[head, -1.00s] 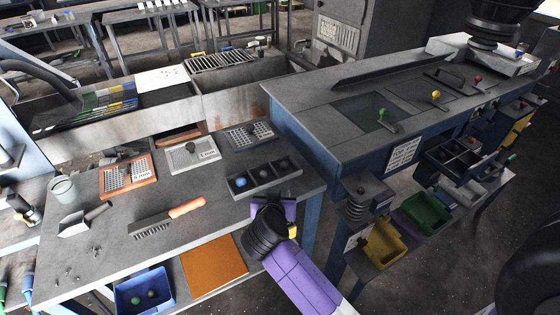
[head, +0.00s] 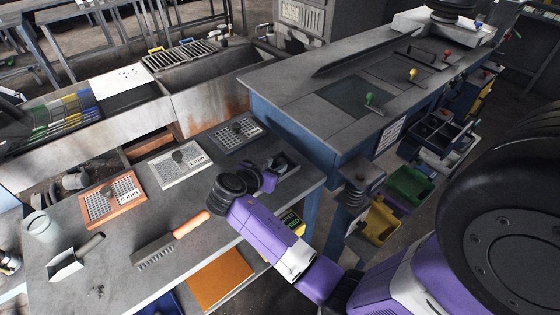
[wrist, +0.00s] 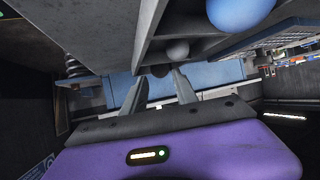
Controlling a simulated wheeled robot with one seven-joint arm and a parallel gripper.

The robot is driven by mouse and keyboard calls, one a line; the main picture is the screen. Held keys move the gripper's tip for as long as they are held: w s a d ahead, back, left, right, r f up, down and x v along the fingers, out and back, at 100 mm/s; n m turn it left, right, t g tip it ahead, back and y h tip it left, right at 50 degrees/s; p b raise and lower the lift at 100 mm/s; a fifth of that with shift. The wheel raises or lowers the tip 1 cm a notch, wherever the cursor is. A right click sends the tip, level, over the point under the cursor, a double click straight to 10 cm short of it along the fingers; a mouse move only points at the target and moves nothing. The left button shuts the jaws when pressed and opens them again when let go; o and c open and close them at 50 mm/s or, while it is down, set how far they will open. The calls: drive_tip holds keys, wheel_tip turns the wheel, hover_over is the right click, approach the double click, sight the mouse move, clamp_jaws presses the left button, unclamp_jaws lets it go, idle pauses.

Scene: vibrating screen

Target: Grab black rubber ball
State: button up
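The black rubber ball (wrist: 160,71) shows as a small dark round shape in the wrist view, in the far compartment of the dark tray (wrist: 140,28). My gripper (wrist: 159,77) is open, with its two fingertips apart on either side of that dark shape in the picture. I cannot tell whether they touch it. A grey ball (wrist: 177,50) and a blue ball (wrist: 240,12) sit in the other compartments. In the head view my gripper (head: 269,178) is over the tray (head: 292,163) and hides most of it; no ball is clear there.
Sieve plates in orange (head: 99,214), light grey (head: 162,170) and dark grey (head: 220,139) lie along the table's back. A brush (head: 150,252) and a scoop (head: 66,270) lie in front. The blue-sided machine (head: 300,133) stands close on the right.

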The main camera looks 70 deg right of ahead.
sight(280, 163)
drive_tip(key=p+x, duration=0.1)
drive_tip(key=x, duration=0.3)
drive_tip(key=shift+d+f, duration=0.1)
drive_tip(key=shift+f, duration=0.05)
drive_tip(key=shift+c, duration=0.2)
clamp_jaws()
